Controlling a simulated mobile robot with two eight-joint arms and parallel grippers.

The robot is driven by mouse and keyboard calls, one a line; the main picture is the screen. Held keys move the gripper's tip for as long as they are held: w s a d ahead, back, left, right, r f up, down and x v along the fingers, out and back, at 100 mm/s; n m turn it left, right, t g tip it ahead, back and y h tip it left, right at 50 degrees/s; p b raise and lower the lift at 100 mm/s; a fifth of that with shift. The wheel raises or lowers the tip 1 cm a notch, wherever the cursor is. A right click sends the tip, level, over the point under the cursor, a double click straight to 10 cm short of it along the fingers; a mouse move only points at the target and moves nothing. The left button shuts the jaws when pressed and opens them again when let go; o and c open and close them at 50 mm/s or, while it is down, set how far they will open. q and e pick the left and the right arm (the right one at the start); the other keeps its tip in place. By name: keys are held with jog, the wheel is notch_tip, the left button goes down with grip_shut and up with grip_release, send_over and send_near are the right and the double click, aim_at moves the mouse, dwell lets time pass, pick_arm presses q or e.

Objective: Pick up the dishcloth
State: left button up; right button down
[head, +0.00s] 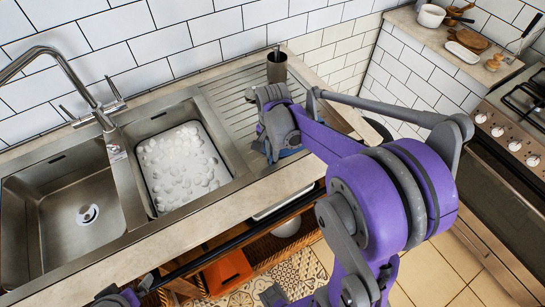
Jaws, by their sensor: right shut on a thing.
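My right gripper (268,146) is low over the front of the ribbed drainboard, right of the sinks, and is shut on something. A small blue patch (290,153), which looks like the dishcloth, shows at the gripper's underside by the counter's front edge. Most of it is hidden by the gripper and my right arm, so its shape and whether it still touches the counter cannot be told. Only a purple and grey piece of my own body shows at the bottom left; my left gripper does not show.
The middle sink (138,173) holds white foam; the left sink (36,228) is empty. A tall tap (92,103) rises behind them. A dark cup (277,67) stands at the drainboard's back. An open shelf below holds an orange item (228,272). A stove (505,140) stands right.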

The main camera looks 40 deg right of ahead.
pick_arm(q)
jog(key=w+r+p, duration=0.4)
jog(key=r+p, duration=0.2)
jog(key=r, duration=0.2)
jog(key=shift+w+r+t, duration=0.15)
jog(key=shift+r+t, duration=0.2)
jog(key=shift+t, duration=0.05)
pick_arm(e)
notch_tip(320, 180, up, 12)
jog(key=shift+w, duration=0.15)
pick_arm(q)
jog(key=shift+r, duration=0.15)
pick_arm(e)
notch_tip(320, 180, up, 18)
